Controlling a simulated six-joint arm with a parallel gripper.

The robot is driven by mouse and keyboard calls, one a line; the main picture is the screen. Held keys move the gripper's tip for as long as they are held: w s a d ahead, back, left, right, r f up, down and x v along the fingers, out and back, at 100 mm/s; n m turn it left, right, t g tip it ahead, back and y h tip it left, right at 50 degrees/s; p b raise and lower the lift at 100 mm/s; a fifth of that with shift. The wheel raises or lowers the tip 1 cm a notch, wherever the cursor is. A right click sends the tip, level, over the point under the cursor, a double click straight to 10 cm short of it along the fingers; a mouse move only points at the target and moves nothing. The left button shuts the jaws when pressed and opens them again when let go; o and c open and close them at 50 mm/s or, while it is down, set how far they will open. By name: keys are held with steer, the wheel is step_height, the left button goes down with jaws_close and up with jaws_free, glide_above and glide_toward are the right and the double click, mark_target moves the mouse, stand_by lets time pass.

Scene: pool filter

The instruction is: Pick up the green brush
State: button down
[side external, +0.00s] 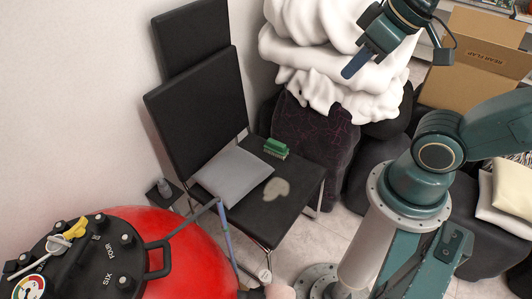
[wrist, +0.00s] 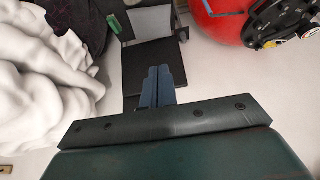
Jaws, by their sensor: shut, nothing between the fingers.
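The green brush (side external: 276,148) lies on the dark seat of a black chair (side external: 305,184), near the seat's rear right corner. It has a green back and paler bristles below. In the wrist view the green brush (wrist: 114,24) shows small, near the top left of centre. My gripper (side external: 351,68) is high above and to the right of the brush, in front of the white bedding pile, well apart from the brush. In the wrist view its two blue fingers (wrist: 159,72) are together and hold nothing.
A grey cushion (side external: 234,176) lies on the seat left of the brush, and a pale patch (side external: 276,189) is in front. The chair's backrest (side external: 197,105) rises behind. White bedding (side external: 318,55) is piled close to my gripper. A red pool filter (side external: 195,262) stands at lower left.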

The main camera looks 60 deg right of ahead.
stand_by(0.4)
steer(key=c, duration=0.6)
jaws_free()
steer(key=shift+c, duration=0.2)
steer(key=shift+w, duration=0.1)
